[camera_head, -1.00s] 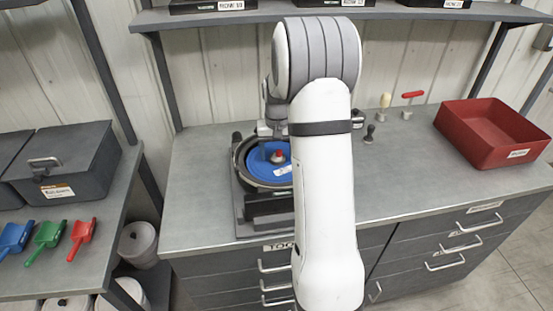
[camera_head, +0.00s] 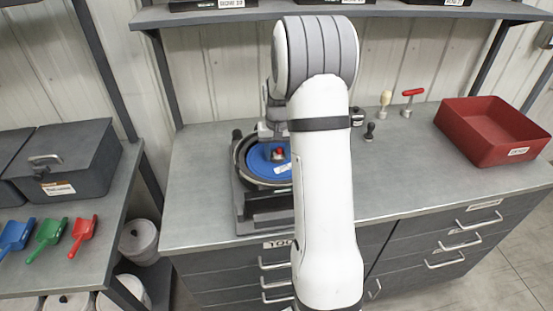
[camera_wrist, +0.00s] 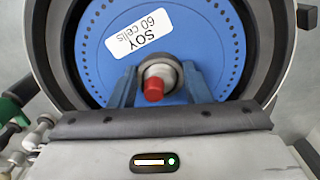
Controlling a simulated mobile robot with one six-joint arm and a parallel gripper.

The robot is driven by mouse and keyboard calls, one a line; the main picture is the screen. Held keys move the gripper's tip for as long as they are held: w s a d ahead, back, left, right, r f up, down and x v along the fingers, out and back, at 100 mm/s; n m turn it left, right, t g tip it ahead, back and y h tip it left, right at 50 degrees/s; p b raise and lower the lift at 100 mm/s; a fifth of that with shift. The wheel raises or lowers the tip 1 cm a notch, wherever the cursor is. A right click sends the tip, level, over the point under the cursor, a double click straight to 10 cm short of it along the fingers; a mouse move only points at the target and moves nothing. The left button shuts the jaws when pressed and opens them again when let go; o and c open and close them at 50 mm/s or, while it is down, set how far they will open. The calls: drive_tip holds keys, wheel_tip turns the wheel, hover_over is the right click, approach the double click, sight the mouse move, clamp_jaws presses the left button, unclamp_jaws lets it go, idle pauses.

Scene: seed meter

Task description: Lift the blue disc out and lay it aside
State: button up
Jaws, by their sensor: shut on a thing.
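The blue disc (camera_head: 257,163) is at the round black seed meter housing (camera_head: 242,181) on the bench, left of my arm. In the wrist view the disc (camera_wrist: 218,60) fills the centre, with a white "SOY 60 cells" label and a ring of small holes. Its grey hub with a red knob (camera_wrist: 154,90) stands between my two fingers. My gripper (camera_wrist: 159,76) is shut on the disc at this hub. The dark housing rim (camera_wrist: 268,55) surrounds the disc in this view. My arm hides the disc's right side in the head view.
A red bin (camera_head: 488,145) stands at the bench's right. A black-knobbed tool (camera_head: 369,131), a cream-handled tool (camera_head: 385,100) and a red T-handled tool (camera_head: 410,97) stand between. Scoops (camera_head: 48,235) and a grey case (camera_head: 75,165) are on the left bench. Bench space before the bin is clear.

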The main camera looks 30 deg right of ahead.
wheel_tip(320, 180, up, 10)
drive_tip(key=shift+r+b, duration=0.1)
drive_tip(key=shift+b, duration=0.65)
wheel_tip(320, 180, up, 7)
drive_tip(key=p, duration=0.5)
idle(0.8)
